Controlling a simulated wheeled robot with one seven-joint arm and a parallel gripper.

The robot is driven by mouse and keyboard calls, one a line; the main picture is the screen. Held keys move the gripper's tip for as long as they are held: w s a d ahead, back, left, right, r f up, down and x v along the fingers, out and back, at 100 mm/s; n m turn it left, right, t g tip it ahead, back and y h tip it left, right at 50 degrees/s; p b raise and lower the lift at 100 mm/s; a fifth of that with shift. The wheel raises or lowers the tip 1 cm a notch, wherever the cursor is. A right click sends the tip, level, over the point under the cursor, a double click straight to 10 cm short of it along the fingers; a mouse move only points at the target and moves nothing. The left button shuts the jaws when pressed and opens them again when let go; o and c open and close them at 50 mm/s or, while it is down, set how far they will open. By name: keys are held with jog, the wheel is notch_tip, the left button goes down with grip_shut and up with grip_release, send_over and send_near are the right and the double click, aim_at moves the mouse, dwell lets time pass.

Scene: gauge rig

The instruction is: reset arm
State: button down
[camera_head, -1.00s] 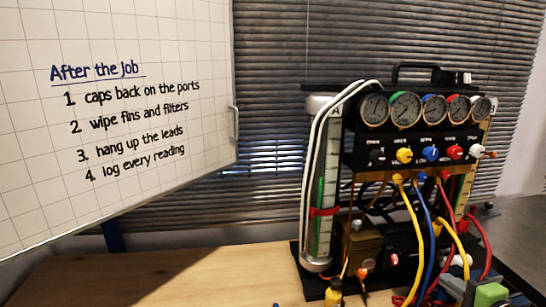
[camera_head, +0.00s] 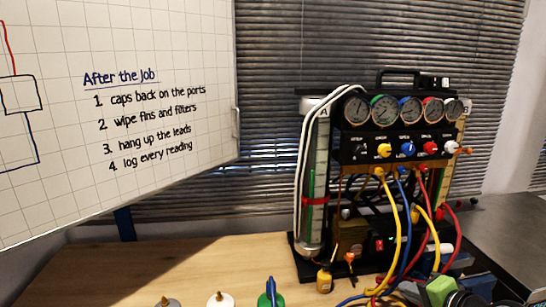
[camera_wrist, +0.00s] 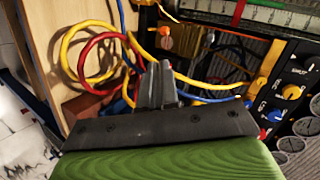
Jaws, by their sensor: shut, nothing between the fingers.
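My gripper (camera_wrist: 160,75) shows in the wrist view as dark fingers closed together, with nothing between them. Behind its fingers are the coiled hoses and the front of the gauge rig. In the head view a green and dark part of my arm shows at the bottom right, in front of the rig's hoses; the fingertips cannot be made out there. The gauge rig (camera_head: 375,150) stands upright on the bench, with a row of round gauges above coloured knobs. Its panel is tilted at the right edge of the wrist view (camera_wrist: 287,95).
Yellow, red and blue hoses (camera_head: 393,225) hang from the rig and loop on the wooden bench (camera_head: 190,265). A small yellow bottle (camera_head: 324,280) stands before the rig. Several capped items, one green (camera_head: 270,298), line the front edge. A whiteboard (camera_head: 200,60) hangs left. The bench's left part is clear.

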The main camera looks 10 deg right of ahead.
jog(key=s+a+r+n+g+p, duration=0.2)
jog(key=s+a+n+g, duration=0.15)
jog(key=a, duration=0.45)
jog(key=s+a+r+n+g+p, duration=0.25)
jog(key=a+n, duration=0.25)
jog(key=a, duration=0.3)
jog(key=s+a+r+n+h+p, duration=0.1)
jog(key=s+r+n, duration=0.1)
jog(key=s, duration=0.5)
jog(key=s+a+r+n+h, duration=0.1)
jog(key=s+r+n, duration=0.1)
jog(key=s, duration=0.4)
jog(key=shift+s+a+p, duration=0.3)
jog(key=shift+s+p, duration=0.05)
jog(key=shift+s, duration=0.05)
jog(key=shift+n, duration=0.25)
